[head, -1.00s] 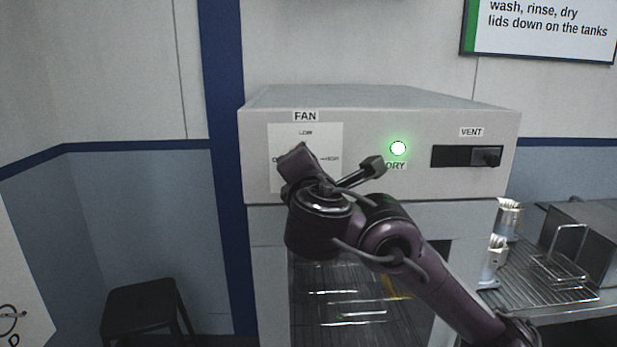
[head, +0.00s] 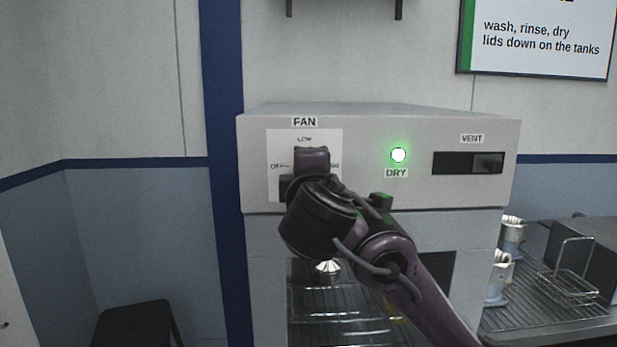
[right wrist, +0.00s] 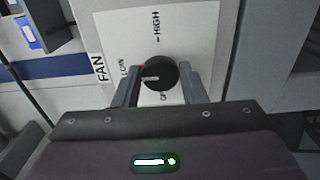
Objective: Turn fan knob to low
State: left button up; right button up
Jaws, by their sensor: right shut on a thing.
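The black round fan knob (right wrist: 158,76) shows in the right wrist view on a white dial plate (right wrist: 190,25). Its white pointer line aims at about LOW, slightly toward the OFF side. My right gripper (right wrist: 160,72) has one finger on each side of the knob and is shut on it. In the head view my right gripper (head: 312,160) covers the knob and the middle of the dial plate (head: 280,140). LOW shows at the plate's top and OFF at its left; HIGH is partly hidden. My left gripper is not in view.
The dryer cabinet (head: 400,115) has a lit green DRY lamp (head: 398,155) and a VENT slider (head: 487,163) right of the dial. A dark stool (head: 135,322) stands at lower left. A wire rack (head: 540,300) with cups is at right.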

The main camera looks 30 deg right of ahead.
jog(key=shift+f, duration=0.1)
jog(key=o, duration=1)
jog(key=shift+c, duration=0.2)
jog(key=v, duration=0.7)
jog(key=shift+s+a+b, duration=0.25)
jog(key=shift+s+b, duration=0.05)
jog(key=shift+b, duration=0.15)
